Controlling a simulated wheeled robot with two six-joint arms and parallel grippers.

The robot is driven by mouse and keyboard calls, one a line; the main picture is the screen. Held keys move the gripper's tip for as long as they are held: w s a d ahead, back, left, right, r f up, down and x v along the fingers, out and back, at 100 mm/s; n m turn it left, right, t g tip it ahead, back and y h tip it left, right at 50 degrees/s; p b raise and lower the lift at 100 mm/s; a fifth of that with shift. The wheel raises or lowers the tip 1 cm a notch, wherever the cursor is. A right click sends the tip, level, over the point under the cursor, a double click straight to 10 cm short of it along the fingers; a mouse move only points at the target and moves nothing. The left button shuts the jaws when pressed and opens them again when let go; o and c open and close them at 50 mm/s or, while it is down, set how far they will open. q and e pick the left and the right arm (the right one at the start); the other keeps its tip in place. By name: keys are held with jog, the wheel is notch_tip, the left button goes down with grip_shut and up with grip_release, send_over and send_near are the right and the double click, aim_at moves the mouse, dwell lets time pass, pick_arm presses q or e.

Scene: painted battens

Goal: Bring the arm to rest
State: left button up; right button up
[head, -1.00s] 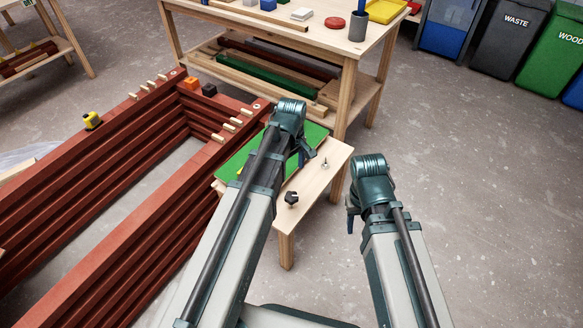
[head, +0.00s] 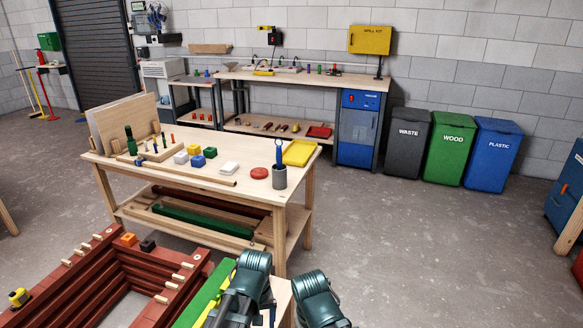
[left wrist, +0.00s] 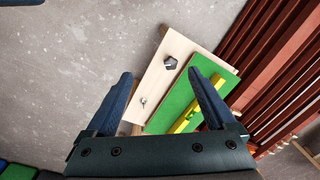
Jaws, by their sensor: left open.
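My left gripper (left wrist: 160,92) is open and empty in the left wrist view, its two dark fingers spread apart. Past its fingertips lies a small wooden bench (left wrist: 182,45) with a green mat (left wrist: 182,98), a yellow tool (left wrist: 186,122), a black knob (left wrist: 170,62) and a small metal piece (left wrist: 143,100). The fingers appear above the bench, with nothing between them. In the head view my left and right wrists show at the bottom edge, but the fingers of both grippers are hidden or outside the picture.
Red stacked battens (head: 85,275) with light pegs stand at lower left. A wooden worktable (head: 215,178) carrying blocks and a yellow tray (head: 299,152) stands ahead. Bins (head: 454,146) line the back wall. The floor (head: 430,240) at right is clear.

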pick_arm(q)
jog(key=s+d+r+m+p, duration=0.3)
jog(key=s+r+m+p, duration=0.3)
jog(key=r, duration=0.5)
jog(key=shift+s+d+m+p, duration=0.2)
jog(key=shift+m+p, duration=0.1)
jog(key=shift+p, duration=0.85)
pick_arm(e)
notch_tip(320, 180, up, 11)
